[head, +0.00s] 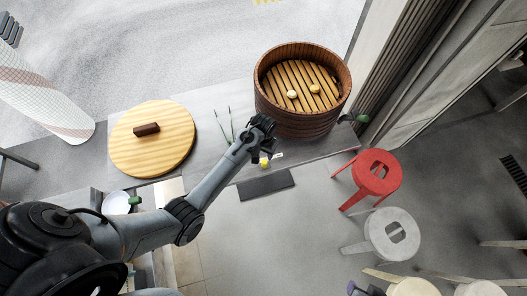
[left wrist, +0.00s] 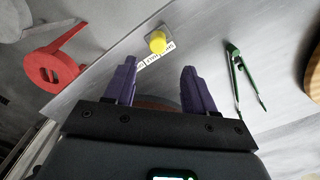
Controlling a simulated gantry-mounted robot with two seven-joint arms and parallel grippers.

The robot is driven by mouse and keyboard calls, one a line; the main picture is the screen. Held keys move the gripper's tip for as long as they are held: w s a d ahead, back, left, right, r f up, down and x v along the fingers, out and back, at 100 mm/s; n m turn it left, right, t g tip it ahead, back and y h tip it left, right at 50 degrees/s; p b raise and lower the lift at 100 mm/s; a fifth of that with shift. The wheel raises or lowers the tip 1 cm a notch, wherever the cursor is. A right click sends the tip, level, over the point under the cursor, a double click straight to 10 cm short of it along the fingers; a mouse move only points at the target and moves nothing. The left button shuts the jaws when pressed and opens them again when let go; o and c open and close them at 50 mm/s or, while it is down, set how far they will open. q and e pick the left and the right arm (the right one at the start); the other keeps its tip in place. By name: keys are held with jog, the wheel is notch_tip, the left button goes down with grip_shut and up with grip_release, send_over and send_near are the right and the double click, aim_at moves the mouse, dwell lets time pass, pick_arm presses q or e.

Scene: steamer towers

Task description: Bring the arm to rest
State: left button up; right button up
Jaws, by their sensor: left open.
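My left arm reaches up from the lower left in the head view. My left gripper (head: 262,124) is above the grey counter, just left of the round wooden steamer (head: 300,118). In the left wrist view the left gripper (left wrist: 159,75) shows two purple fingers spread apart with nothing held between them. A small yellow thing (left wrist: 157,42) with a printed label lies beyond the fingertips, near the counter edge. Green tongs (left wrist: 238,75) lie to the right of the fingers. My right gripper is not seen in either view.
The steamer holds two small buns (head: 292,94) on a slatted floor. A round wooden lid (head: 175,155) with a dark handle lies at left on the counter (head: 210,110). A red stool (head: 384,168) and a grey stool (head: 380,245) stand right of the counter. Open floor lies below.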

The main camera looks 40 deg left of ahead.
pick_arm(q)
jog(key=shift+s, duration=0.1)
jog(key=s+f+g+p, duration=0.15)
jog(key=s+p, duration=0.45)
jog(key=s, duration=1.4)
jog(key=s+d+r+m+t+p, duration=0.1)
jog(key=d+r+m+t, duration=0.1)
jog(key=r, duration=1)
jog(key=s+d+r+m+t+p, duration=0.1)
jog(key=d+r+t, duration=0.1)
jog(key=r, duration=1.1)
jog(key=shift+d+m+t+p, duration=0.35)
jog(key=shift+m+t, duration=0.05)
jog(key=shift+t, duration=0.15)
